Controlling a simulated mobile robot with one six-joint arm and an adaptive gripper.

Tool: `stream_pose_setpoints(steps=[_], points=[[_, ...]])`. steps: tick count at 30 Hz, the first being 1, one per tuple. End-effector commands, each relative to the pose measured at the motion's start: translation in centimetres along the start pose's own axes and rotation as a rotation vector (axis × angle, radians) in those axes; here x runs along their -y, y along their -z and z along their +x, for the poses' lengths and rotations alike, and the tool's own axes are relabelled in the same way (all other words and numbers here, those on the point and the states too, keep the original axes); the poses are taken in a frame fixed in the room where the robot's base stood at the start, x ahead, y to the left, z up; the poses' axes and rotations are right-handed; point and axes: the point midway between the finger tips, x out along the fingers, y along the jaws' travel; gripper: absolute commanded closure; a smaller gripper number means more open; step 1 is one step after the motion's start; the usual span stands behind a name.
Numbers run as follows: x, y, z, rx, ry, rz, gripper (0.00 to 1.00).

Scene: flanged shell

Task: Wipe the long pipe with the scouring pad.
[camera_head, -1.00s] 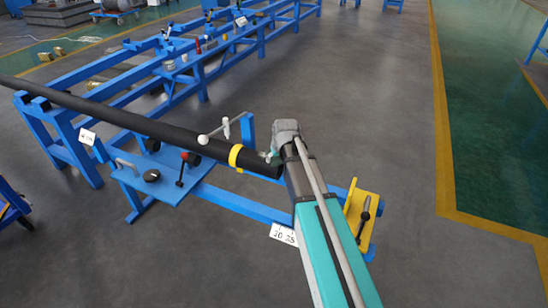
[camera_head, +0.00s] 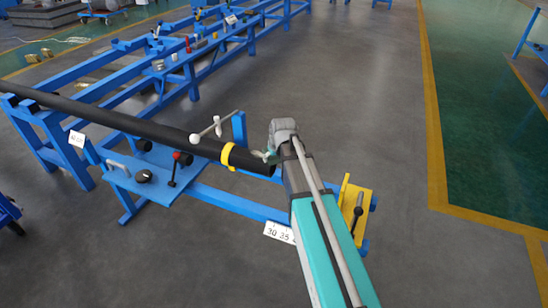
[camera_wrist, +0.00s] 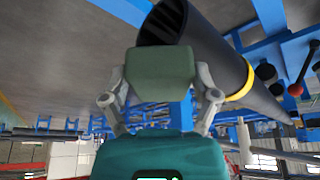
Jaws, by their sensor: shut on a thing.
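The long black pipe (camera_head: 130,124) runs from the left edge to the middle of the head view, with a yellow band (camera_head: 227,155) near its near end. In the wrist view the pipe (camera_wrist: 210,45) shows its open end, behind the pad. My gripper (camera_wrist: 161,85) is shut on the green scouring pad (camera_wrist: 162,72), one finger on each side. In the head view my gripper (camera_head: 266,156) is beside the pipe's near end, and the pad is mostly hidden. I cannot tell whether the pad touches the pipe.
A blue stand (camera_head: 150,184) with a red-knobbed lever (camera_head: 175,168) and a white-ended handle (camera_head: 205,131) is around the pipe. A yellow bracket (camera_head: 352,205) stands right of my arm. Grey floor (camera_head: 360,90) is clear beyond.

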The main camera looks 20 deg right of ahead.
Motion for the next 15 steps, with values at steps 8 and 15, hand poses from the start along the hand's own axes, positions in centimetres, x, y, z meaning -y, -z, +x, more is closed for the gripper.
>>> stream_pose_setpoints(steps=[8, 15], points=[[0.3, 0.3, 0.2, 0.004, 0.001, -0.001, 0.61], [1.4, 1.3, 0.5, 0.003, 0.002, -0.001, 0.61]])
